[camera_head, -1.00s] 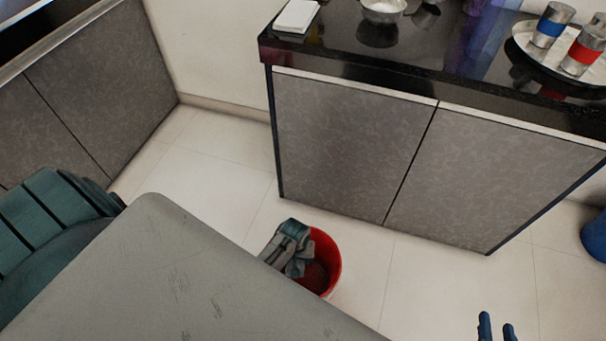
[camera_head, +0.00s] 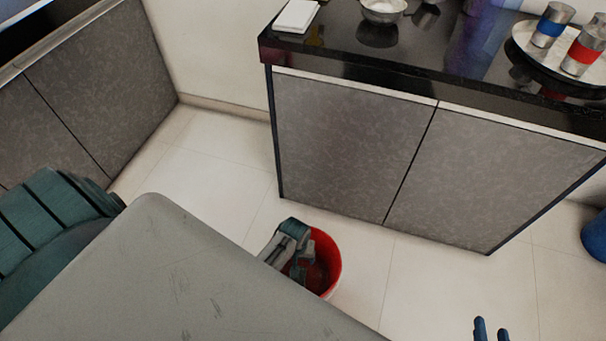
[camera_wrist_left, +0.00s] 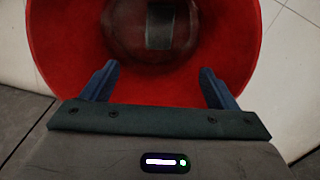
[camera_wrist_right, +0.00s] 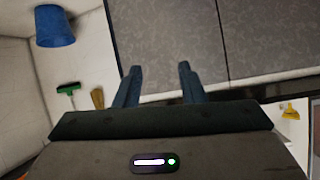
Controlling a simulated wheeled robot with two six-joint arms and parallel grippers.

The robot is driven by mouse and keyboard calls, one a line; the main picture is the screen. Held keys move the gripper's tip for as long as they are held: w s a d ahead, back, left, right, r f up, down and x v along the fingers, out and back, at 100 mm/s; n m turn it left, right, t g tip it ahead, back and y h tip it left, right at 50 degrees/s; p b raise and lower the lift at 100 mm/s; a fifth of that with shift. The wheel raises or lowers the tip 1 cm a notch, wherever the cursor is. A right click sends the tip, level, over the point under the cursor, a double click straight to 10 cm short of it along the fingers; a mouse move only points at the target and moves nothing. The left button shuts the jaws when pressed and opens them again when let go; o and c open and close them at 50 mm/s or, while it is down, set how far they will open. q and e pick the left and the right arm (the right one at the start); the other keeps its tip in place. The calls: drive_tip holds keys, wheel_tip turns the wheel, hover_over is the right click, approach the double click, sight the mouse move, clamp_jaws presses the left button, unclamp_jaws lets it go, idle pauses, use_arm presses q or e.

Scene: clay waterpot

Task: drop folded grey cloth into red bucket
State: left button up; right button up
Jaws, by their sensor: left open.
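The red bucket (camera_head: 328,262) stands on the floor in front of the grey cabinet. My left gripper (camera_head: 302,272) is over its mouth in the head view and partly hides the inside. In the left wrist view the fingers (camera_wrist_left: 157,82) are wide apart with nothing between them, and the red bucket wall (camera_wrist_left: 70,50) surrounds them. A small grey patch (camera_wrist_left: 160,25), possibly the folded grey cloth, shows at the bucket's dark bottom, below and apart from the fingers. My right gripper (camera_head: 491,333) is at the bottom right; its fingers (camera_wrist_right: 160,70) are apart and empty.
A grey cabinet (camera_head: 350,145) with a black counter (camera_head: 340,50) stands behind the bucket. The counter holds a white block (camera_head: 296,16), a bowl (camera_head: 383,10) and a tray (camera_head: 518,40) with cans. A blue bucket (camera_head: 596,238) is at the right edge. Floor right of the red bucket is clear.

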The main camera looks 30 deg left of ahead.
use_arm(q)
wheel_tip(320, 180, up, 10)
drive_tip(key=p, duration=0.3)
use_arm(e)
drive_tip(key=s+g, duration=0.1)
drive_tip(key=s+f+g, duration=0.1)
drive_tip(key=g, duration=0.1)
drive_tip(key=s+g, duration=0.1)
drive_tip(key=s, duration=0.1)
drive_tip(key=shift+s+d+f+n+h, duration=0.1)
drive_tip(key=shift+d+f+n+h, duration=0.15)
drive_tip(key=shift+d+n+h, duration=0.15)
drive_tip(key=shift+a, duration=0.1)
